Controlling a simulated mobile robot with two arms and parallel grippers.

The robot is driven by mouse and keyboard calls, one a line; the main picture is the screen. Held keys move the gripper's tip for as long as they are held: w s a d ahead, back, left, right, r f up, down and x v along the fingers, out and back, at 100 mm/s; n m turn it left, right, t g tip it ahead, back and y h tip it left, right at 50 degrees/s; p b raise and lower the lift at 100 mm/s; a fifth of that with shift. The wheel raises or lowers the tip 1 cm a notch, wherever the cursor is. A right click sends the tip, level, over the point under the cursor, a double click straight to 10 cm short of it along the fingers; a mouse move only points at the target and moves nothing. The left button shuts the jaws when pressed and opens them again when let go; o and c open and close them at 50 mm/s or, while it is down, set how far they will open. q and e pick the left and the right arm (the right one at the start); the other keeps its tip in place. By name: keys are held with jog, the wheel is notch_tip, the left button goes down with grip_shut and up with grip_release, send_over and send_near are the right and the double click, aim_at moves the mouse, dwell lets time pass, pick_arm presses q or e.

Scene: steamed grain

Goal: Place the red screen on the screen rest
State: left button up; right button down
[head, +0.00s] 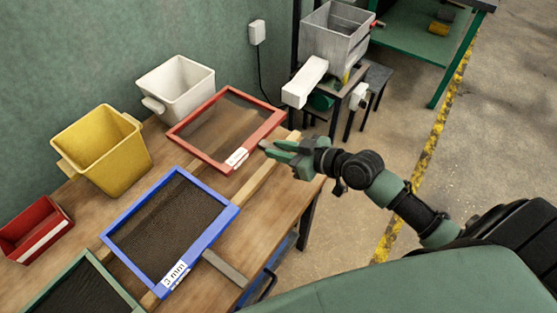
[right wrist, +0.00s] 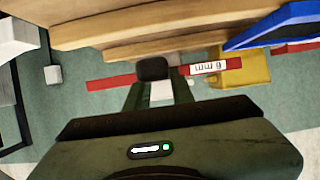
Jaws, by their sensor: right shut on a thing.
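The red screen (head: 254,142), a red frame with dark mesh and a white label, lies flat-looking over the wooden table at the back right. It also shows in the right wrist view as a red bar (right wrist: 110,84) with a "6 mm" label. My right gripper (head: 266,147) is at its near right side, by the label, shut on the frame. I cannot tell whether the screen touches what is under it. Pale wooden rails (head: 262,175) run beneath and in front of it; I cannot tell if they are the screen rest. My left gripper is not in view.
A blue "3 mm" screen (head: 222,236) and a green-framed screen (head: 44,296) lie nearer. Yellow (head: 127,178), white (head: 190,101) and red (head: 42,247) bins stand along the wall side. A grey hopper machine (head: 326,42) stands beyond the table.

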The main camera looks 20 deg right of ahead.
jog(key=shift+w+f, duration=0.1)
jog(key=shift+f, duration=2.15)
jog(key=shift+f+b, duration=0.1)
jog(key=shift+b, duration=0.3)
jog(key=c, duration=1.6)
grip_release()
jog(key=shift+f, duration=0.2)
jog(key=o, duration=0.4)
jog(key=shift+r, duration=0.15)
jog(key=shift+s+r, duration=0.1)
jog(key=shift+s, duration=0.1)
jog(key=b+v, duration=0.1)
jog(key=v, duration=0.9)
jog(key=shift+s, duration=0.15)
jog(key=shift+v, duration=0.8)
